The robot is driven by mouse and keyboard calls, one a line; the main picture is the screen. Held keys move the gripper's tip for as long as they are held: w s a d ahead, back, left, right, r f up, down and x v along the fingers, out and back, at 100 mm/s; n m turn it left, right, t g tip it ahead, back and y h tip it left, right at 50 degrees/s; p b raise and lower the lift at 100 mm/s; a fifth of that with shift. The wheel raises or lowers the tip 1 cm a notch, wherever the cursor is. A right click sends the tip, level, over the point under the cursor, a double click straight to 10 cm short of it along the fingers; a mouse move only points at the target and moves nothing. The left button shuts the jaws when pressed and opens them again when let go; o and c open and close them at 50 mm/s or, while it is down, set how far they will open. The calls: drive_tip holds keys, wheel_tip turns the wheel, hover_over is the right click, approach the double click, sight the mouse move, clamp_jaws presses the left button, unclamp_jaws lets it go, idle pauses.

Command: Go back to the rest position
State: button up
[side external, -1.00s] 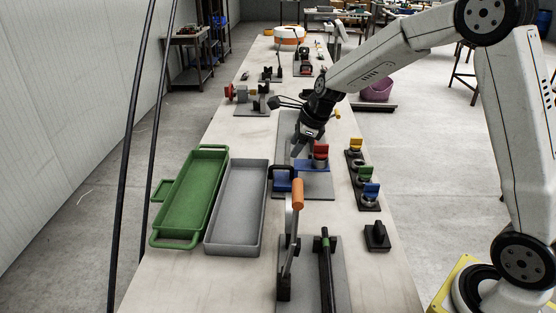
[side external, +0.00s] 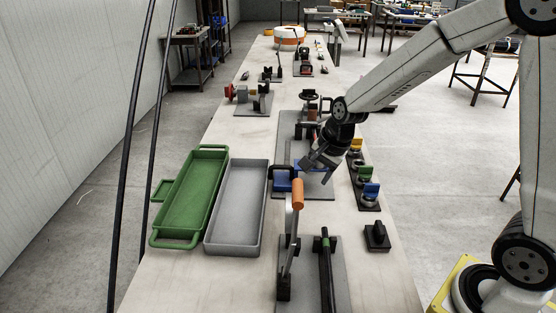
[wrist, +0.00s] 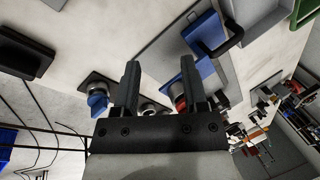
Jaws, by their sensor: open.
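My gripper (side external: 314,164) is open, above the right part of the table, tilted down toward the blue fixture (side external: 283,184) with the black handle. In the wrist view my gripper (wrist: 160,75) shows two dark fingers apart, with nothing held between them. The blue fixture also shows in the wrist view (wrist: 204,35), beyond the right finger. A red part (wrist: 180,103) shows partly behind that finger. In the side view my gripper and wrist hide most of this spot.
A green tray (side external: 153,237) and a grey tray (side external: 208,248) lie at left. A tall lever with an orange grip (side external: 297,194) stands in front. Holders with yellow (side external: 356,145), green (side external: 364,172) and blue (side external: 371,190) tops stand at right, close to my wrist. Air above the table is free.

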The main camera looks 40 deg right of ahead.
drive_tip(key=s+a+f+n+g, duration=0.1)
drive_tip(key=s+a+f+n, duration=0.1)
drive_tip(key=s+n, duration=1.1)
drive_tip(key=shift+f+n+h, duration=0.4)
drive_tip(key=shift+f+n, duration=0.05)
drive_tip(key=shift+n, duration=0.45)
